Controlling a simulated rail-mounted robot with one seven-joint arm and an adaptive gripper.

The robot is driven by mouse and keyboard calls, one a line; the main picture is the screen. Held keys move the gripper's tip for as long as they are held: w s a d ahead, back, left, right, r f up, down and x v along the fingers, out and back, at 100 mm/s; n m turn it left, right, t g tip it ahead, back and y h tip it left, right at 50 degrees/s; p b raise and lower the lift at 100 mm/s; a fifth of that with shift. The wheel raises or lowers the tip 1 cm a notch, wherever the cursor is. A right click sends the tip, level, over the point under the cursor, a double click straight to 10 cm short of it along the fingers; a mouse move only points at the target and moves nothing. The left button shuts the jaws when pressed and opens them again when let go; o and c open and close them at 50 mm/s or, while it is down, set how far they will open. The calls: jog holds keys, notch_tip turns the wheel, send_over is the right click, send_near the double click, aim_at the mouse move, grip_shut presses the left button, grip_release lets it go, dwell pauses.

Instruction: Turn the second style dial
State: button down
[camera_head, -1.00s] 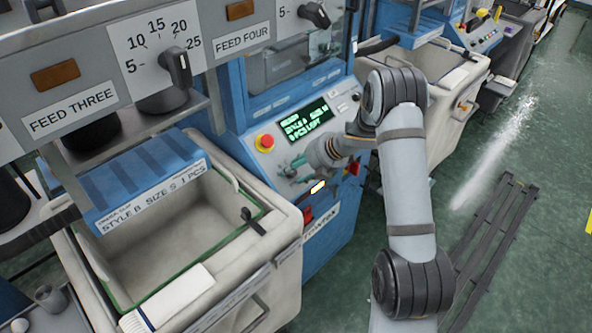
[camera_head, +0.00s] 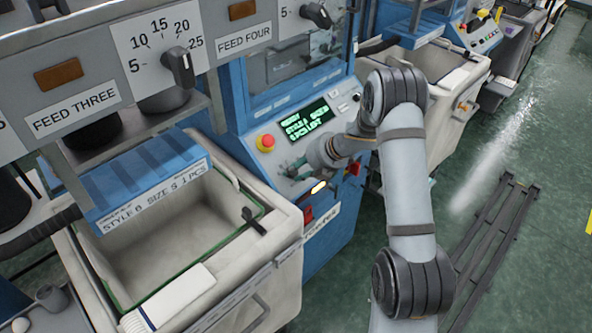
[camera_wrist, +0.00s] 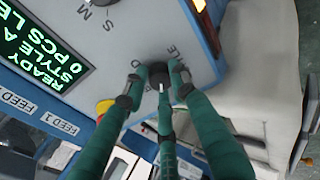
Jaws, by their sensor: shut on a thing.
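The style dial (camera_wrist: 181,78) is a small dark knob on the grey-blue control panel (camera_wrist: 135,40), with partly hidden lettering beside it. My gripper (camera_wrist: 165,78) has teal fingers closed around this knob in the wrist view. In the head view my gripper (camera_head: 294,170) is at the lower part of the panel, and the knob there is hidden by the fingers. The green display (camera_head: 307,122) sits above it. In the wrist view the display (camera_wrist: 38,55) reads READY, STYLE A and 0 PCS, with its edge cut off.
A red stop button on a yellow base (camera_head: 266,143) is left of my gripper. Another dark knob (camera_wrist: 104,2) by the letters S and M is at the wrist view's top edge. A pale bin (camera_head: 190,235) stands at left. Open green floor (camera_head: 500,140) lies to the right.

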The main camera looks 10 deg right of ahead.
jog(key=shift+d, duration=0.2)
jog(key=m, duration=0.3)
jog(key=shift+s+f+m+t+p, duration=0.15)
jog(key=shift+m+t+p, duration=0.3)
jog(key=shift+m, duration=1.95)
jog(key=shift+d, duration=0.1)
jog(key=c, duration=1.4)
grip_release()
jog(key=shift+c, duration=0.2)
jog(key=v, duration=1.2)
jog(key=shift+a+f, duration=0.1)
jog(key=shift+a, duration=0.1)
